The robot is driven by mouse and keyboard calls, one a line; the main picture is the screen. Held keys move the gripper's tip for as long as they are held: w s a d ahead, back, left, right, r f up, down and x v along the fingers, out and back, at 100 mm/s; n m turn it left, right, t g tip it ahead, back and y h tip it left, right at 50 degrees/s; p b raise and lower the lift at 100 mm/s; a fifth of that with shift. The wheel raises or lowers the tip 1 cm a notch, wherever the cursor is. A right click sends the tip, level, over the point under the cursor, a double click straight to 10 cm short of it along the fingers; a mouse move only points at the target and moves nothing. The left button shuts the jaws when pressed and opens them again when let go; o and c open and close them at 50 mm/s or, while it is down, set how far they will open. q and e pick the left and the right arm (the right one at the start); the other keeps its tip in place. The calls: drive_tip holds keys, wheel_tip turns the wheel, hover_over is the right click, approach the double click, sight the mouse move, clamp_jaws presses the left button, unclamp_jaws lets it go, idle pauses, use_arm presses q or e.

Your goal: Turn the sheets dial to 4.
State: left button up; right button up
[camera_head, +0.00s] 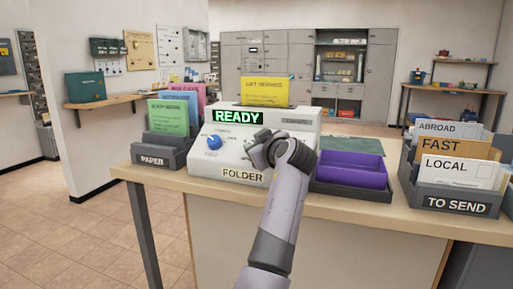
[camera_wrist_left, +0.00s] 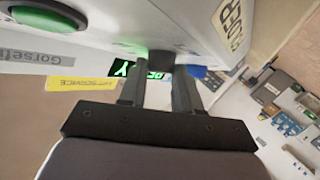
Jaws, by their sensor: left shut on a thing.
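The folder machine (camera_head: 240,175) stands on the counter with a green READY display (camera_head: 237,117). My left gripper (camera_head: 263,153) is at the machine's front, right of the blue dial. In the left wrist view, its fingers (camera_wrist_left: 160,80) are shut on a dark knob (camera_wrist_left: 160,58), apparently the sheets dial. The dial's numbers and pointer are hidden or too small to read. My right gripper is not in view.
A yellow sheet (camera_head: 265,91) stands in the machine's top. A paper rack (camera_head: 155,158) is at left, a purple tray (camera_head: 350,170) at right, and a TO SEND rack (camera_head: 458,202) farther right. A green button (camera_wrist_left: 45,18) shows in the left wrist view.

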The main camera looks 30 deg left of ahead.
use_arm(q)
drive_tip(key=o, duration=1.1)
drive_tip(key=shift+c, duration=0.2)
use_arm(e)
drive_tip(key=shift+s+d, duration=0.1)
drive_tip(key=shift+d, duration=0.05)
